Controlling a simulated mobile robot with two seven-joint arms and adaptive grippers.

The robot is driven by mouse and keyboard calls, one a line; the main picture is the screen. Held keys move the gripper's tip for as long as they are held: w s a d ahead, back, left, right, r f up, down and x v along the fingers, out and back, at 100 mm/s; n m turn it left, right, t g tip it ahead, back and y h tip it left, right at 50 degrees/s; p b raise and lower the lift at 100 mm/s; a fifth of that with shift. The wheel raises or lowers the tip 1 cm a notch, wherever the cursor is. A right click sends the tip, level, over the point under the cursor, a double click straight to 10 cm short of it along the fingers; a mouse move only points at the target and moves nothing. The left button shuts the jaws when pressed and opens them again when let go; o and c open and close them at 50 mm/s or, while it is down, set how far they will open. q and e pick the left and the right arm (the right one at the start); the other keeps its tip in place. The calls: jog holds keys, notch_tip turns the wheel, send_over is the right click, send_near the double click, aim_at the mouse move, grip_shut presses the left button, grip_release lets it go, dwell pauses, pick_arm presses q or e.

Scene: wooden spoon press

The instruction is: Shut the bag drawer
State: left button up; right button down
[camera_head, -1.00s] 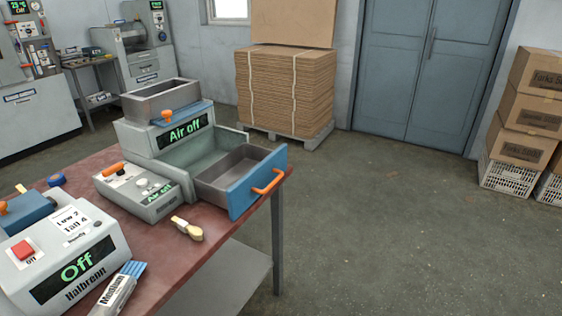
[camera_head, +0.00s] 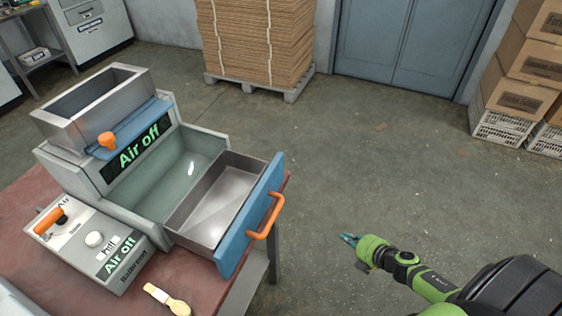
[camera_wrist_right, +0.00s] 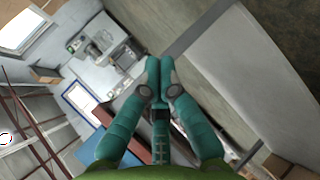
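The bag drawer is a grey metal tray with a blue front (camera_head: 246,228) and an orange handle (camera_head: 273,218). It stands pulled out from the grey machine (camera_head: 112,150) marked "Air off", and its inside looks empty. My right gripper (camera_head: 348,240) is to the right of the handle in the picture, apart from it, over the floor area. In the right wrist view its teal fingers (camera_wrist_right: 159,62) meet at the tips with nothing between them. My left gripper is not in view.
The machine stands on a red-topped table (camera_head: 198,290). A control box (camera_head: 88,245) with an orange lever and a wooden spoon (camera_head: 167,299) are on the table. A cardboard stack (camera_head: 255,42) and boxes (camera_head: 527,72) stand farther back. Floor beyond the drawer is clear.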

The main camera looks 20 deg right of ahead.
jog(key=w+a+r+n+g+y+p, duration=0.2)
jog(key=a+r+n+p, duration=0.15)
jog(key=r+n, duration=1)
jog(key=w+a+r+n+g+y+p, duration=0.1)
jog(key=a+r+n+g+y+p, duration=0.3)
jog(key=r+n, duration=0.95)
jog(key=m+t+h, duration=0.2)
send_near(276, 187)
notch_tip(276, 187, down, 3)
pick_arm(q)
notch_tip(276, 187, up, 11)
jog(key=p, duration=0.1)
jog(key=shift+p, duration=0.4)
pick_arm(e)
jog(key=shift+w+a+f, duration=0.2)
jog(key=shift+w+a, duration=0.35)
jog(key=shift+w, duration=0.25)
jog(key=shift+w+a+f, duration=0.25)
jog(key=shift+w+a, duration=0.3)
jog(key=shift+w, duration=0.2)
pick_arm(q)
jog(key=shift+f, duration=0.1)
